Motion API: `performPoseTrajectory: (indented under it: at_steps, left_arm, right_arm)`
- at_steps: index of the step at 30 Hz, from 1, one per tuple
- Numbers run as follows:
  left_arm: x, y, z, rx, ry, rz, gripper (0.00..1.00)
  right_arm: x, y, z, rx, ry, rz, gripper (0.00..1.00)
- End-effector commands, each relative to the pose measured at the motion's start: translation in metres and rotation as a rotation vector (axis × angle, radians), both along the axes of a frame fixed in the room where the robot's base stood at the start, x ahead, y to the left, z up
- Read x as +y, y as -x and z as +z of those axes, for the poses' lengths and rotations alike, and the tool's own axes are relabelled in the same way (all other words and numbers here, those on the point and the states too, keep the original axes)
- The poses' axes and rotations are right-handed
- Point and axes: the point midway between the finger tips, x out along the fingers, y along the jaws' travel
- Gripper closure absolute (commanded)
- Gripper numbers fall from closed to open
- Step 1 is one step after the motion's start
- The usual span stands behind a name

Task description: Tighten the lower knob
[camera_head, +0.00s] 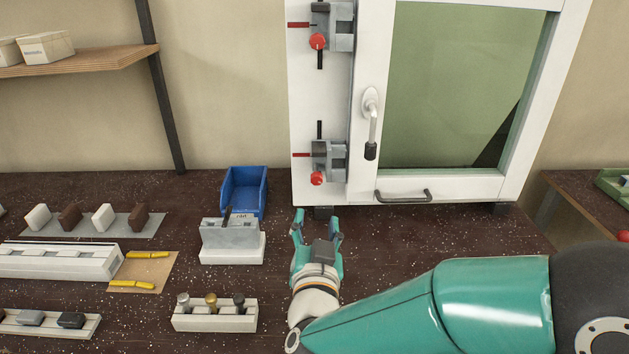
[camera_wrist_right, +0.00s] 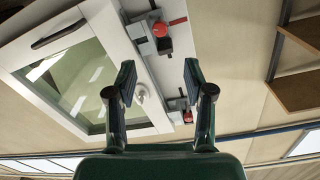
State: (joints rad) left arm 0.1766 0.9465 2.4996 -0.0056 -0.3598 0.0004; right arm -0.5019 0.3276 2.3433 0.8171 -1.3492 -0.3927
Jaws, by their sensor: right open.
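The lower knob (camera_head: 317,178) is red and sits on the lower grey clamp (camera_head: 330,160), on the left side of the white window frame (camera_head: 369,188). In the right wrist view the red lower knob (camera_wrist_right: 160,29) shows near the top, beyond and between the finger tips. My right gripper (camera_head: 317,222) is open and empty, just below the lower knob and apart from it, fingers pointing toward the frame. It also shows open in the right wrist view (camera_wrist_right: 160,75). My left gripper is in neither view.
An upper clamp with a red knob (camera_head: 317,41) is higher on the frame. A window handle (camera_head: 371,120) and door pull (camera_head: 403,195) are to the right. A blue bin (camera_head: 243,188), grey block (camera_head: 231,238) and knob rack (camera_head: 214,317) stand left of my gripper.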

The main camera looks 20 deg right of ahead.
Motion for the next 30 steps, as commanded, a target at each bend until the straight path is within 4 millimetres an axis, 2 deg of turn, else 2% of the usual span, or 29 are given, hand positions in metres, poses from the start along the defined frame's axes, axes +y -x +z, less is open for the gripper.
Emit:
performPoseTrajectory:
  at_steps: [9, 15, 21, 30]
  left_arm:
    - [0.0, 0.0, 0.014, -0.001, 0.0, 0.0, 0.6]
    - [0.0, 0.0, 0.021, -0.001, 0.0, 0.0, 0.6]
    - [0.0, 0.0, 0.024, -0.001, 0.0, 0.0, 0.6]
    - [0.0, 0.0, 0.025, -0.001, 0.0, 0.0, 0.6]
  right_arm:
    - [-0.022, -0.067, 0.001, 0.002, -0.001, -0.003, 0.47]
    - [-0.033, -0.103, 0.001, 0.002, -0.001, 0.0, 0.47]
    - [-0.04, -0.124, 0.0, 0.002, -0.001, 0.001, 0.47]
    - [-0.041, -0.129, -0.001, 0.002, 0.0, 0.002, 0.47]
